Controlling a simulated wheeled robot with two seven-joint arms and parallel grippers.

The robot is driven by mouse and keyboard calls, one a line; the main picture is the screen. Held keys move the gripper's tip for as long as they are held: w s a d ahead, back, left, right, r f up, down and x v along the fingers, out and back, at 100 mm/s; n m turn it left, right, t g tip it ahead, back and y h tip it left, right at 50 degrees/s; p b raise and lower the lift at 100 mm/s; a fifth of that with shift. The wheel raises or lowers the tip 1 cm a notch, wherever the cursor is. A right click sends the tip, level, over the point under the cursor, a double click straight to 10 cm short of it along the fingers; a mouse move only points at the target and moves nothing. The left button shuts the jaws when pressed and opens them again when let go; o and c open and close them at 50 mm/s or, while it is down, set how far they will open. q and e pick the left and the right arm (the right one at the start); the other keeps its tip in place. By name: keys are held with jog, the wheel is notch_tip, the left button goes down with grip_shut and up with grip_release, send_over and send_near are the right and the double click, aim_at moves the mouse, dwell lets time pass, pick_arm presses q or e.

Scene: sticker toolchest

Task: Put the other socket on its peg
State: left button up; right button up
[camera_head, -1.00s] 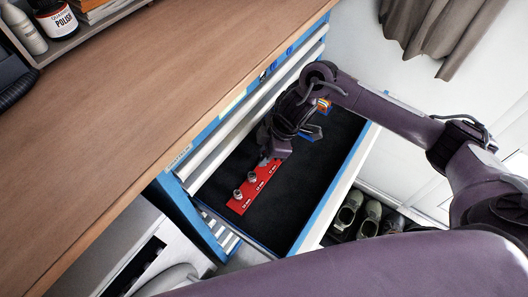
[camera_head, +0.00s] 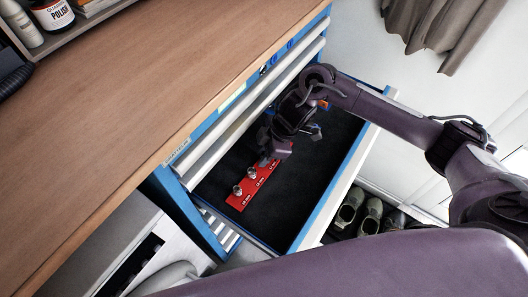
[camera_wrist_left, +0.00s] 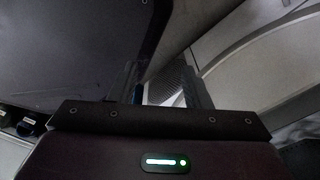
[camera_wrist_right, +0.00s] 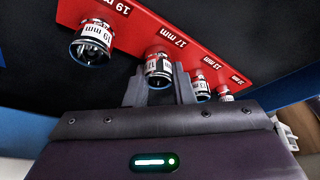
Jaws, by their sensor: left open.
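The red peg rack (camera_head: 257,184) lies in the open drawer, and its marks read from 19 mm to smaller sizes in the right wrist view (camera_wrist_right: 190,48). The 19 mm socket (camera_head: 237,190) stands upright at its mark. The socket at the 17 mm mark (camera_head: 251,173) stands beside it; it shows between my fingers in the right wrist view (camera_wrist_right: 158,66). A smaller socket (camera_wrist_right: 201,87) is at the 13 mm mark. My right gripper (camera_wrist_right: 160,88) has its fingers apart close over the rack; contact is unclear. My left gripper (camera_wrist_left: 160,85) is open and empty.
The wooden bench top (camera_head: 140,110) overhangs the cabinet beside the drawer. The drawer's front edge (camera_head: 333,197) bounds its dark floor, which is bare in front of the rack. Shoes (camera_head: 358,212) stand on the floor outside. A polish tin (camera_head: 52,14) is on the shelf.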

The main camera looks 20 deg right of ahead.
jog(key=o, duration=0.6)
jog(key=shift+c, duration=0.2)
jog(key=v, duration=0.7)
jog(key=shift+r, duration=0.45)
jog(key=shift+s+d+f, duration=0.1)
jog(key=shift+d, duration=0.1)
